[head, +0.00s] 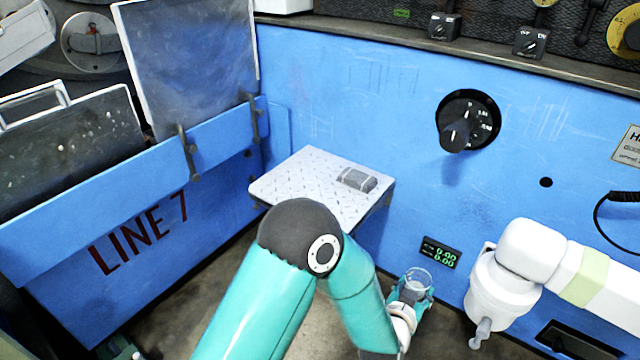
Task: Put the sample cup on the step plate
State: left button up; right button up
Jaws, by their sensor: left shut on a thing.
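The sample cup (418,277) is a small clear cup, low in the head view right of centre. My left gripper (411,295) is shut on it, with teal fingers around its sides. The cup looks roughly upright. The step plate (305,172) is a pale, diamond-patterned shelf against the blue wall, up and left of the cup. The gripper and cup are apart from the plate. My left arm covers the area just in front of the plate. My right gripper is not in view.
A grey block (357,179) lies on the plate's right part; its left part is bare. A white pipe-like part (500,285) with a nozzle juts out right of the cup. A black dial (468,120) and a green display (439,252) are on the blue wall.

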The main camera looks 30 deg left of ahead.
aim_at(306, 186)
pick_arm(q)
jog(key=shift+a, duration=0.3)
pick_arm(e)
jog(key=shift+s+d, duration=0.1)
